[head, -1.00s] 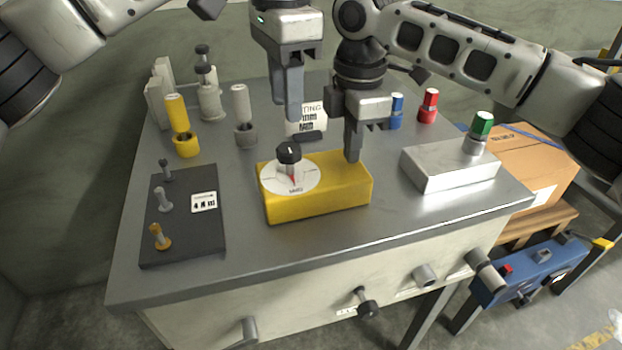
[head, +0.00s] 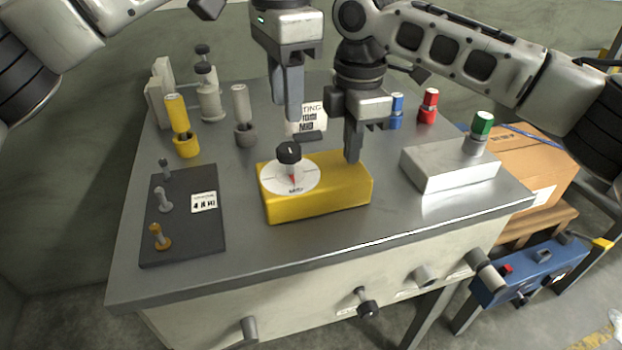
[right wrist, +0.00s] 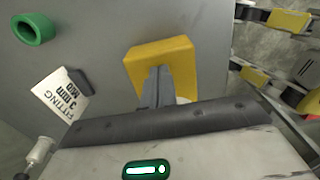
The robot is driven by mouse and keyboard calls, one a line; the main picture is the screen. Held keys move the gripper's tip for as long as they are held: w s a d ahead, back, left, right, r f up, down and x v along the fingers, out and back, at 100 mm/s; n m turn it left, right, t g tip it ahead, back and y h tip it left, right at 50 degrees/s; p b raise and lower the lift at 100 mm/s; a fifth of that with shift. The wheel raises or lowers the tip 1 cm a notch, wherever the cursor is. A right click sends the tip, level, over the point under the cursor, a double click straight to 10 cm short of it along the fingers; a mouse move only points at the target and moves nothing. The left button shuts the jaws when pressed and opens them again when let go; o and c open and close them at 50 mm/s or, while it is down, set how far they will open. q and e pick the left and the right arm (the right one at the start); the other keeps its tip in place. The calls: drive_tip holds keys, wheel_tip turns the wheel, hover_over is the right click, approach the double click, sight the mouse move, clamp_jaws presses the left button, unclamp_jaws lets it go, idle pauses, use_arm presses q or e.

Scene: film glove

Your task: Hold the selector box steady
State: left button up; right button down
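The selector box is a yellow block (head: 335,198) on the grey bench top, with a white dial plate (head: 275,178) and a black knob (head: 289,152) at its left end. Its yellow top also shows in the right wrist view (right wrist: 177,54). My right gripper (head: 353,157) points down at the box's far edge, right of the dial. Its fingers (right wrist: 155,75) look closed together there; exact contact is unclear. My left gripper (head: 291,112) hangs above and behind the knob, apart from it. Its fingers look together, with nothing visible between them.
A dark plate with pegs (head: 180,225) lies left of the box. A silver block (head: 450,170) with a green-capped post stands right. Yellow and grey posts stand at the back left, blue and red cylinders (head: 429,107) at the back right. A fitting sign (head: 311,116) stands behind the box.

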sight(289, 148)
idle(0.4)
use_arm(q)
drive_tip(key=shift+o, duration=0.3)
idle(1.5)
drive_tip(key=o, duration=0.3)
drive_tip(key=shift+s, duration=0.1)
drive_tip(key=shift+o, duration=0.2)
drive_tip(key=s+a+r+m+t+h, duration=0.1)
drive_tip(key=s+a+r+m+h, duration=0.15)
drive_tip(key=a+h, duration=0.2)
drive_tip(key=shift+n, duration=0.45)
drive_tip(key=x, duration=0.3)
drive_tip(key=w+x, duration=0.1)
drive_tip(key=x, duration=0.6)
drive_tip(key=shift+w+d+f, duration=0.1)
drive_tip(key=shift+w+f, duration=0.2)
drive_tip(key=shift+c, duration=0.2)
drive_tip(key=c, duration=0.9)
